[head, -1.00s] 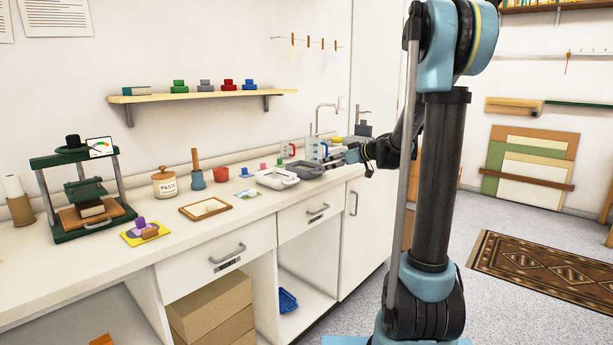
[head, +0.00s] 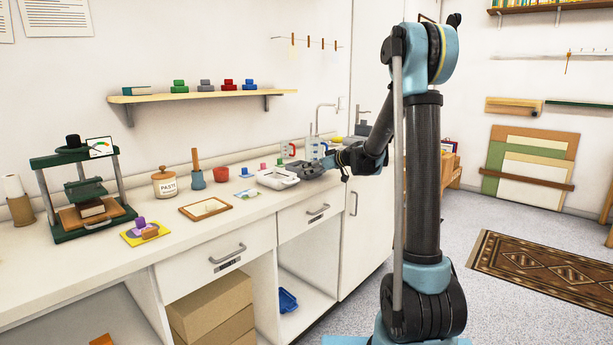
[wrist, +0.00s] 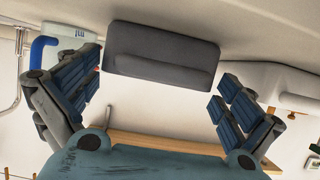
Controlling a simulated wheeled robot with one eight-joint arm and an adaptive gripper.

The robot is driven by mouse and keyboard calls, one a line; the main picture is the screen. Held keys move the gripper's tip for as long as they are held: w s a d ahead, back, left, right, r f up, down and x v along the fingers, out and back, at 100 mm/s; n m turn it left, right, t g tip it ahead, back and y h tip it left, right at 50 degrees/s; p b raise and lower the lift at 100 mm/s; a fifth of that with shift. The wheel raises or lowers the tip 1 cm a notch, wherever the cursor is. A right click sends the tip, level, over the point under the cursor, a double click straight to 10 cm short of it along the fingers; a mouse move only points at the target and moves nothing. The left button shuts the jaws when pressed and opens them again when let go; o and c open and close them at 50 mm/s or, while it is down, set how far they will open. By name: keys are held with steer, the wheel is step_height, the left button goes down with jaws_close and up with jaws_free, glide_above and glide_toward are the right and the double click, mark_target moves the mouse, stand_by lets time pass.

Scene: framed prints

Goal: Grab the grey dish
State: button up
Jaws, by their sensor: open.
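The grey dish (head: 306,169) is a dark shallow tray on the counter, right of the white dish (head: 277,178). My gripper (head: 330,164) is at the right side of the grey dish in the head view and hides part of it. In the wrist view the grey dish (wrist: 160,52) appears beyond and between the spread blue-padded fingers of my open gripper (wrist: 155,78). No finger visibly holds it, and a gap shows on each side. The white dish also shows in the wrist view (wrist: 270,84), behind the right finger.
A tap (head: 318,120) rises behind. A wooden frame (head: 206,209) and paste jar (head: 164,182) are farther left. The wall shelf (head: 200,95) is above.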

steer(key=shift+x, duration=2.3)
steer(key=shift+w+r, duration=0.1)
steer(key=shift+r, duration=0.05)
steer(key=c, duration=1.2)
steer(key=shift+r, duration=0.15)
step_height(320, 180, up, 9)
steer(key=shift+r, duration=0.25)
